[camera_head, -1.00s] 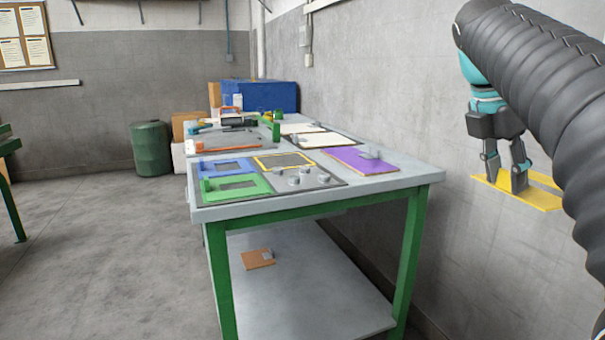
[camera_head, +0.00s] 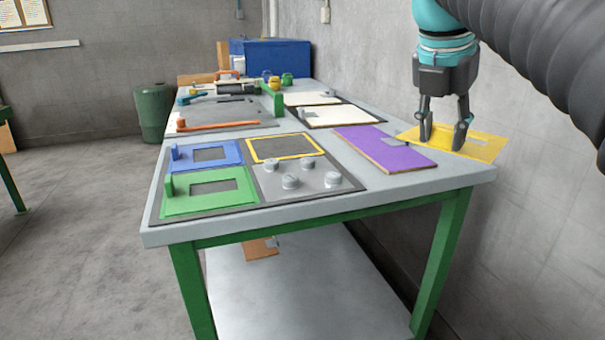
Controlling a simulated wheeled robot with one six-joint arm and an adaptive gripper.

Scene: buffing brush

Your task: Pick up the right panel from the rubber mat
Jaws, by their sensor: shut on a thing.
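My gripper (camera_head: 443,138) points down at the right, its two fingers closed on a thin yellow panel (camera_head: 488,152). The panel is held roughly flat near the wall, beside the table's right edge; its height above the tabletop is hard to tell. A small grey patch shows on it. A purple panel (camera_head: 385,150) lies on the table just left of it. A dark mat (camera_head: 225,211) at the table's front carries a blue frame (camera_head: 208,155), a green frame (camera_head: 210,190), a yellow outline (camera_head: 283,147) and several grey knobs (camera_head: 291,182). I cannot tell which mat the task names.
White panels (camera_head: 335,116) lie on dark backing farther back. Behind the front mat are an orange-handled tool (camera_head: 217,125) and a green upright block (camera_head: 272,100). A blue box (camera_head: 270,62) stands at the far end. The wall (camera_head: 540,190) is close on the right.

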